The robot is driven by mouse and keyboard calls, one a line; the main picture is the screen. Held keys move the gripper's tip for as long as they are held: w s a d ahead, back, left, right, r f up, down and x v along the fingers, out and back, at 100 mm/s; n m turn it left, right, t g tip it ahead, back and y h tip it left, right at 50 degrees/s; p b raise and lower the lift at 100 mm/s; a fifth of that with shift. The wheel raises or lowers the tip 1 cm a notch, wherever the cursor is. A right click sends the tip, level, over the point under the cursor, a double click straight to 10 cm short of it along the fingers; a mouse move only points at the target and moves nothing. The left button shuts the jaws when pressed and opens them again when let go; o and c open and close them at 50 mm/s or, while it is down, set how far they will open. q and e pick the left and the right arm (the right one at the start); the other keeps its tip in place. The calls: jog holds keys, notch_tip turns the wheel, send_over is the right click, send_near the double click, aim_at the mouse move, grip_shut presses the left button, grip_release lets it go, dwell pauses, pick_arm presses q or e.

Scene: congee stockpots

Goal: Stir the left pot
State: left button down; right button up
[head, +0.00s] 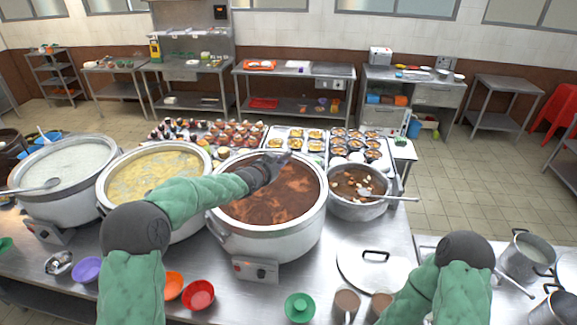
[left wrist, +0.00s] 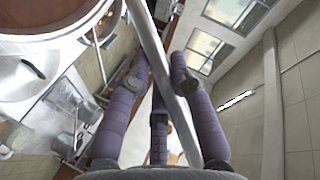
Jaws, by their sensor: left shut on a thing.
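A row of pots stands on the steel counter. The leftmost pot (head: 68,205) holds white congee, with a ladle (head: 38,187) resting across it. Next to it is a pot of yellow congee (head: 165,165). A pot of dark brown congee (head: 300,200) is to its right. My left arm reaches across the yellow pot, and my left gripper (head: 270,165) is over the far part of the brown pot. In the left wrist view the gripper (left wrist: 160,85) is shut on a long metal handle (left wrist: 168,75). The utensil's lower end is hidden. My right gripper is out of view.
A smaller pot (head: 345,208) with a ladle stands right of the brown pot. Several bowls and trays of food lie behind. Red (head: 198,294), purple and green bowls, cups and a lid (head: 360,272) sit along the front.

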pick_arm(q)
jog(key=shift+w+a+p, duration=0.45)
jog(key=shift+w+a, duration=0.4)
jog(key=shift+w, duration=0.15)
jog(key=shift+w+a+f, duration=0.2)
jog(key=shift+w+f, duration=0.05)
jog(key=shift+f, duration=0.1)
notch_tip(320, 180, down, 16)
jog(key=b, duration=1.4)
jog(key=shift+f, duration=0.25)
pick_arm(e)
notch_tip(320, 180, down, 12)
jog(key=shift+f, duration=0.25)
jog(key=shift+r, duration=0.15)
